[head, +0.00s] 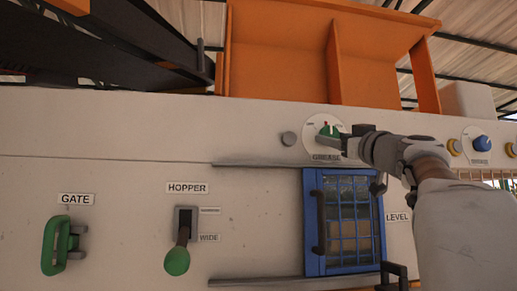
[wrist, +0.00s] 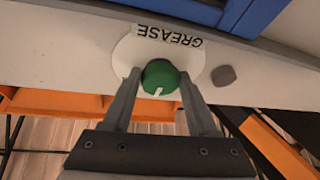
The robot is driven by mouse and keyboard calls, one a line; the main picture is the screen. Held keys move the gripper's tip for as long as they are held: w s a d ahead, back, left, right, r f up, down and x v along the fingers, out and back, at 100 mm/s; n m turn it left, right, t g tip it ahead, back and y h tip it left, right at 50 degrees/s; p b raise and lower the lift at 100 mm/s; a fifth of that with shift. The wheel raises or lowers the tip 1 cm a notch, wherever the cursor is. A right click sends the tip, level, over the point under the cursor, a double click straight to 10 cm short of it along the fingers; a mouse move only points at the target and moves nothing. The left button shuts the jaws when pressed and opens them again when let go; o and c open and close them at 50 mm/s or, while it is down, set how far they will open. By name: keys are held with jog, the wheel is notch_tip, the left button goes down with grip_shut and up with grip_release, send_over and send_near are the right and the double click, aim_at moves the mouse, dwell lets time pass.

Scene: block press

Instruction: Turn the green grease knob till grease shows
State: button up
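The green grease knob (head: 328,130) sits on a round white plate on the machine's pale front, with the GREASE label below it. In the wrist view the knob (wrist: 160,76) has a white pointer mark, and its label appears upside down. My gripper (head: 344,142) reaches the knob from the right in the head view. In the wrist view the two fingers of my gripper (wrist: 160,82) stand apart, one on each side of the knob, with their tips close to its edges. Firm contact is not clear. A small grey stud (head: 288,139) is left of the plate; it also shows in the wrist view (wrist: 224,75).
A blue barred window (head: 314,225) is below the knob, with a dark handle. A ledge (head: 258,163) runs above it. The green hopper lever (head: 177,261) and green gate handle (head: 56,246) are at left. A blue knob (head: 482,142) is at right.

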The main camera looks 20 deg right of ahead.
jog(key=c, duration=0.5)
jog(key=shift+c, duration=0.2)
jog(key=shift+f+m+b, duration=0.15)
jog(key=shift+m+b, duration=0.25)
jog(key=shift+w+a+r+m+g+h+b, duration=0.1)
jog(key=shift+a+m+g+h+b, duration=0.15)
jog(key=shift+m+h, duration=1.45)
jog(key=shift+s+a+r+m+g+h+b, duration=0.1)
jog(key=shift+m+g+h, duration=0.45)
jog(key=shift+m, duration=2)
jog(key=shift+w+a+m+g+h+b, duration=0.1)
jog(key=shift+a+m+h+b, duration=0.1)
jog(key=shift+m+h, duration=1.55)
jog(key=shift+m+y, duration=0.4)
jog(key=shift+m, duration=0.2)
jog(key=o, duration=1.4)
jog(key=shift+d, duration=0.1)
jog(key=shift+c, duration=0.2)
